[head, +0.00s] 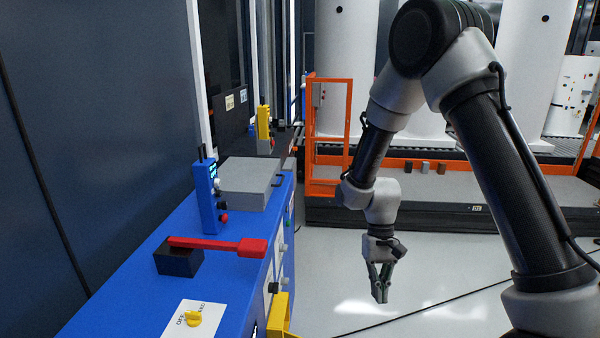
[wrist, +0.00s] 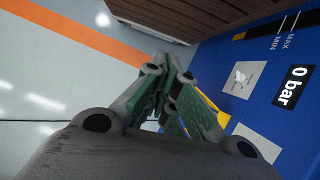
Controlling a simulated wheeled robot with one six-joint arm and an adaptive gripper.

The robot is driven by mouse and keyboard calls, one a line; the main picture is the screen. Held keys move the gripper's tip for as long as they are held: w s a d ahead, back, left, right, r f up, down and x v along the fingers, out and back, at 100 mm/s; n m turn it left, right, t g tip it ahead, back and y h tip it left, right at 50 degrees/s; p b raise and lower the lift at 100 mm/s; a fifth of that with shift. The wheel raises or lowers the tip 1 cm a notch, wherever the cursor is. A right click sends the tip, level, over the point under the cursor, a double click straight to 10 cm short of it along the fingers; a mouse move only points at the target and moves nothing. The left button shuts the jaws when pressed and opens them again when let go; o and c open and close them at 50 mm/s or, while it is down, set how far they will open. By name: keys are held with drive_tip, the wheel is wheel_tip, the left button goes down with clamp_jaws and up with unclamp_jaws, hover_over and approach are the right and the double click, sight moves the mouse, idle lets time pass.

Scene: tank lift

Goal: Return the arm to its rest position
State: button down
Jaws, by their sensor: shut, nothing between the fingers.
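My arm hangs at the right of the head view, bent at the elbow with the forearm pointing down. My gripper (head: 381,295) points at the floor, with its fingers shut and nothing between them. It is to the right of the blue cabinet, apart from it, over open floor. In the wrist view my gripper (wrist: 165,85) fills the middle, its green-lined fingers together. The blue cabinet's side (wrist: 260,75) with a "0 bar" label shows to the right there.
The blue cabinet (head: 130,285) carries a red lever (head: 225,245), a blue handheld unit (head: 206,195), a grey box (head: 248,183) and a yellow knob (head: 194,318). A yellow handle (head: 279,315) juts from its side. An orange-railed platform (head: 440,185) stands behind. The grey floor (head: 430,270) is clear.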

drive_tip(key=s+d+r+t, duration=0.3)
drive_tip(key=s+d+r, duration=0.2)
drive_tip(key=r, duration=0.5)
drive_tip(key=s+d+r+t, duration=0.3)
drive_tip(key=d+r, duration=0.3)
drive_tip(key=r, duration=0.4)
drive_tip(key=s+d+r+t, duration=0.3)
drive_tip(key=s+d+r, duration=0.2)
drive_tip(key=r, duration=0.5)
drive_tip(key=shift+s+d+r+m, duration=0.25)
drive_tip(key=shift+s+d+m, duration=0.1)
drive_tip(key=shift+s, duration=0.45)
